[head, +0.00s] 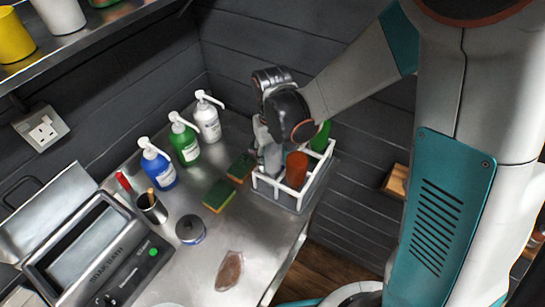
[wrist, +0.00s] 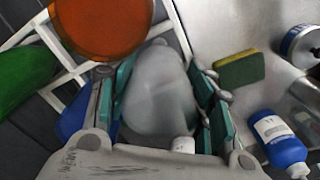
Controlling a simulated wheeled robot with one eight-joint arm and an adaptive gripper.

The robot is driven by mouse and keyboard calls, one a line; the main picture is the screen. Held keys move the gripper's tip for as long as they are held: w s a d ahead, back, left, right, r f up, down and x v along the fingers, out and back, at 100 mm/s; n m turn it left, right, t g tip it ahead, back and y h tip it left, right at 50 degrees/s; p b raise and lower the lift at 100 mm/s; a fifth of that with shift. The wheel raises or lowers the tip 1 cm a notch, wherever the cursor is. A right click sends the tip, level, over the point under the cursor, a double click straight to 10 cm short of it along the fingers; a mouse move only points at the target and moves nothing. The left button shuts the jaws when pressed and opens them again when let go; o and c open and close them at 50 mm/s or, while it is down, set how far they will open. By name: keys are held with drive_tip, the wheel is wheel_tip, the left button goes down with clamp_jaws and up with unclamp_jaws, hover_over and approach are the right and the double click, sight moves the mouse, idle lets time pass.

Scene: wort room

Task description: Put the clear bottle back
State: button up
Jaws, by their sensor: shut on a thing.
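My gripper (wrist: 162,112) is shut on the clear bottle (wrist: 160,85), which looks pale grey and see-through between the teal-sided fingers in the wrist view. In the head view my gripper (head: 268,150) is over the left back part of the white crate (head: 286,196) and mostly hides the bottle. An orange-brown bottle (head: 296,170) and a green bottle (head: 321,136) stand in the crate. The wrist view also shows a blue thing (wrist: 74,115) beside the left finger. I cannot tell whether the clear bottle's base is inside a compartment.
Blue (head: 158,168), green (head: 185,142) and white (head: 207,120) pump bottles stand along the wall. A round tin (head: 190,229), a pen cup (head: 151,208) and a scale (head: 100,255) are on the steel counter (head: 262,240).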

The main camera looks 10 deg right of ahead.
drive_tip(key=shift+f, duration=0.2)
drive_tip(key=o, duration=1)
drive_tip(key=shift+o, duration=0.2)
drive_tip(key=shift+r, duration=0.15)
wheel_tip(320, 180, up, 12)
drive_tip(key=p, duration=0.8)
